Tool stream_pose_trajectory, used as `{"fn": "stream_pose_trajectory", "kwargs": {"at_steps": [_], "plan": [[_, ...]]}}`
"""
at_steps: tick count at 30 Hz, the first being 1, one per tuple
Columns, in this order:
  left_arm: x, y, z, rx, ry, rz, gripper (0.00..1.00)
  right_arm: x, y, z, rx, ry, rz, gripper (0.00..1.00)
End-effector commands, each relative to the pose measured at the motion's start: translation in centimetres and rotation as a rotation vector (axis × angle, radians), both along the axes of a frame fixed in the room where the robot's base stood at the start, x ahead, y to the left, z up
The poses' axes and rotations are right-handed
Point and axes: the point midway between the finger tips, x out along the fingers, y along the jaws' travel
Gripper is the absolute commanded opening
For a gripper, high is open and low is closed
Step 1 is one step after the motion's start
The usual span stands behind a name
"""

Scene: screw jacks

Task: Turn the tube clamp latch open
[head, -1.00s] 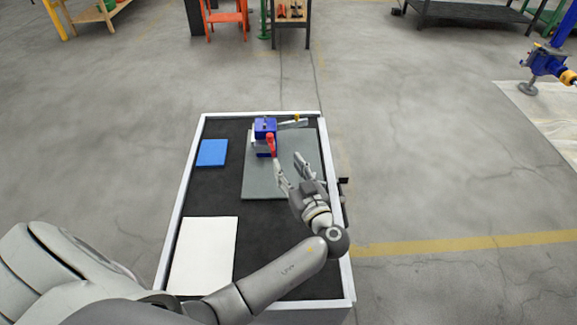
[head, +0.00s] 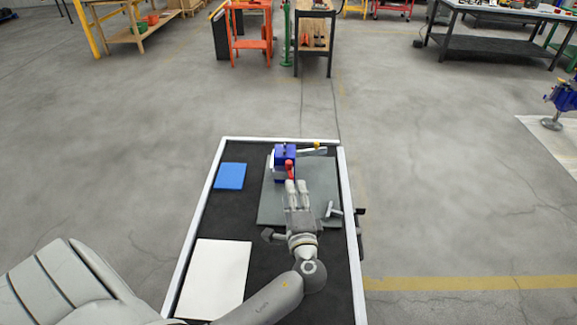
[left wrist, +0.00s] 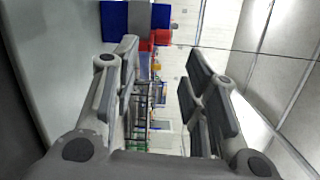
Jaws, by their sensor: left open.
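The blue tube clamp (head: 280,152) stands at the far end of the grey mat on the cart. Its red latch (head: 290,170) is on its near side and hangs down toward me. A light tube (head: 312,152) sticks out to the right. My left gripper (head: 297,185) is just in front of the red latch, its fingers pointing at the clamp. In the left wrist view its fingers are spread, and the blue clamp (left wrist: 115,15) and red latch (left wrist: 160,37) show beyond the left fingertip. I cannot tell whether a finger touches the latch. My right gripper is not in view.
The cart (head: 350,230) has a raised white rim. A blue pad (head: 230,176) and a white sheet (head: 216,278) lie on its left part. Benches stand far behind.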

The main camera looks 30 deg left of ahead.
Motion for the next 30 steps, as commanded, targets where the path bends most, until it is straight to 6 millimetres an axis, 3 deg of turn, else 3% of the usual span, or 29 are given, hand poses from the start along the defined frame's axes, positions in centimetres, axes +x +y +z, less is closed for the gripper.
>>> {"fn": "stream_pose_trajectory", "kwargs": {"at_steps": [9, 18, 25, 30], "plan": [[-0.7, 1.1, 0.3, 0.533, 0.419, -0.096, 0.4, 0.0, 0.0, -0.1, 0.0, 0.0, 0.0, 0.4], [-1.3, 1.6, 0.9, 1.012, 0.732, -0.158, 0.4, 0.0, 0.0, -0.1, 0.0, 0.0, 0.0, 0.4], [-1.4, 1.8, 1.1, 1.168, 0.824, -0.17, 0.4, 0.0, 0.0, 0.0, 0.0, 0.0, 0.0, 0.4], [-0.1, 2.5, 1.3, 1.18, 0.829, -0.17, 0.4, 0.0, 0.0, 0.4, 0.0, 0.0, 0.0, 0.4]]}}
